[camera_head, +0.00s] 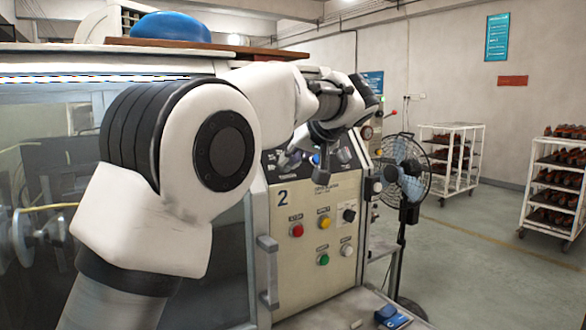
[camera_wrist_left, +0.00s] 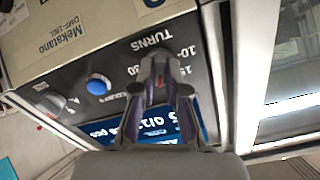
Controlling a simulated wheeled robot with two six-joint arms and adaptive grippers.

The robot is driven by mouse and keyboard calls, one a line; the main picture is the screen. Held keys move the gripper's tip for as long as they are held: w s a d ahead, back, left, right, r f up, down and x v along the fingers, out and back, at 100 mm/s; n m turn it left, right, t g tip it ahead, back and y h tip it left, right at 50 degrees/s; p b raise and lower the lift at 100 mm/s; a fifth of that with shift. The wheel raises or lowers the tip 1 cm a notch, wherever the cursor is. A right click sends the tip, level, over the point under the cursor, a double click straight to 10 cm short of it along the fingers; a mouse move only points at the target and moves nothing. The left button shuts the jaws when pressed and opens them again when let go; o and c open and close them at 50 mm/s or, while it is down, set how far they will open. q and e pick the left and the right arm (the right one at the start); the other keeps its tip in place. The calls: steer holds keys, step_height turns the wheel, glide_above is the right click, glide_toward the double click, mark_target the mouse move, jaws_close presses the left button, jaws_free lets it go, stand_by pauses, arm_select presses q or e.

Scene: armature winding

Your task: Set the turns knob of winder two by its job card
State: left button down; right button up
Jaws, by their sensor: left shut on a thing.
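Winder two's light panel (camera_head: 305,275), marked with a large 2, faces me in the head view. My left gripper (camera_head: 318,163) is at the dark upper part of this panel. In the left wrist view my left gripper (camera_wrist_left: 160,85) is shut on the turns knob (camera_wrist_left: 160,68), a dark knob with a small red mark. The label TURNS and several numbers are printed around it, partly hidden by the fingers. A blue job card (camera_wrist_left: 162,126) shows behind the fingers, its print mostly covered. My right gripper is in neither view.
A blue button (camera_wrist_left: 98,84) and a grey knob (camera_wrist_left: 52,103) sit beside the turns knob. Coloured buttons (camera_head: 297,230) are lower on the panel. A fan (camera_head: 405,175) stands right of the winder. White racks (camera_head: 460,150) stand beyond on open floor.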

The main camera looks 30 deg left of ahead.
arm_select(q)
steer(key=n+b, duration=0.1)
steer(key=f+n+b, duration=0.1)
steer(key=shift+n, duration=0.4)
steer(key=n+b, duration=0.2)
steer(key=n, duration=0.1)
steer(key=shift+r+n, duration=0.1)
steer(key=shift+n, duration=0.2)
steer(key=n+b, duration=0.1)
steer(key=n, duration=0.2)
steer(key=shift+n+b, duration=0.3)
steer(key=shift+b, duration=0.05)
steer(key=shift+n+b, duration=0.55)
steer(key=shift+n, duration=1.15)
steer(key=c, duration=1.6)
jaws_free()
steer(key=o, duration=0.4)
steer(key=shift+s+a+r, duration=0.1)
steer(key=shift+s+r, duration=0.05)
steer(key=shift+w+a, duration=0.1)
steer(key=shift+w, duration=0.1)
